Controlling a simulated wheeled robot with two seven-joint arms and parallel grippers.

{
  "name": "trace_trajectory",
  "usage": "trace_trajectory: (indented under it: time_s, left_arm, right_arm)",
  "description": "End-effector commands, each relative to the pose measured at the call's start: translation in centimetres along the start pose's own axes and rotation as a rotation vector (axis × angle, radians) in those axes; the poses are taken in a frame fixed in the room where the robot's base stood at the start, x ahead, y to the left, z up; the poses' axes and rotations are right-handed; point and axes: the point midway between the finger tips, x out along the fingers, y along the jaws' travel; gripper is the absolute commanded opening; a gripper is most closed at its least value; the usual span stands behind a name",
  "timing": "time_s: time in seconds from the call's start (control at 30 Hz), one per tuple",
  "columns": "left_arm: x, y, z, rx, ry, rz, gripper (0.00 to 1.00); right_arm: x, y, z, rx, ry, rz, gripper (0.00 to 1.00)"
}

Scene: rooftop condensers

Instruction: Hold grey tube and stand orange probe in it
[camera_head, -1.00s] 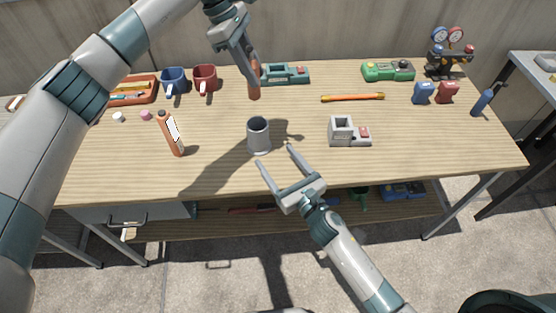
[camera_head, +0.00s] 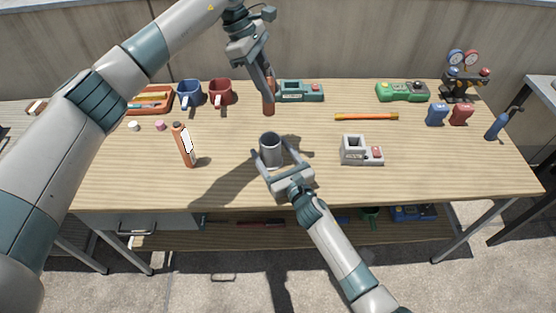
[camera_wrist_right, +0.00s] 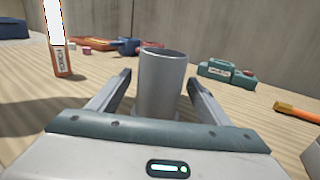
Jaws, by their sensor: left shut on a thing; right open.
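The grey tube (camera_head: 270,149) stands upright and open-topped on the table. It also shows in the right wrist view (camera_wrist_right: 161,85). My right gripper (camera_head: 280,156) is open, with one finger on each side of the tube; contact is not visible. In the right wrist view my right gripper (camera_wrist_right: 159,82) shows a gap beside each finger. My left gripper (camera_head: 264,84) is shut on the orange probe (camera_head: 269,106). The probe hangs nearly upright, above and behind the tube, apart from it. Its upper part is hidden by the fingers.
A grey block with a square opening (camera_head: 355,150) sits to the right. An orange stick (camera_head: 366,116) lies behind it.

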Motion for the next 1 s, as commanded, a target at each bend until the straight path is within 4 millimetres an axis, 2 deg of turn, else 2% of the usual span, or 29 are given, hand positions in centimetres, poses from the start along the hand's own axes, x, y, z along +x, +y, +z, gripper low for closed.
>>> trace_trajectory:
  time_s: [0.2, 0.5, 0.7, 0.87, 1.0]
  left_arm:
    - [-0.1, 0.0, 0.0, 0.000, 0.000, 0.001, 0.00]
    - [-0.1, 0.0, 0.0, 0.000, 0.000, 0.001, 0.00]
    - [-0.1, 0.0, 0.0, 0.000, 0.000, 0.001, 0.00]
    - [0.2, 0.0, 0.0, -0.003, -0.001, 0.001, 0.00]
    - [1.3, -0.3, -0.3, -0.025, -0.002, 0.008, 0.00]
  right_arm:
    - [1.2, 0.0, 0.0, 0.000, 0.000, 0.001, 0.72]
    - [1.3, 0.0, 0.0, 0.000, 0.000, 0.001, 0.72]
    - [1.3, 0.0, 0.0, 0.000, 0.000, 0.001, 0.25]
    - [1.3, 0.0, 0.0, 0.000, 0.000, 0.000, 0.25]
    - [1.3, 0.0, 0.0, 0.000, 0.000, 0.000, 0.25]
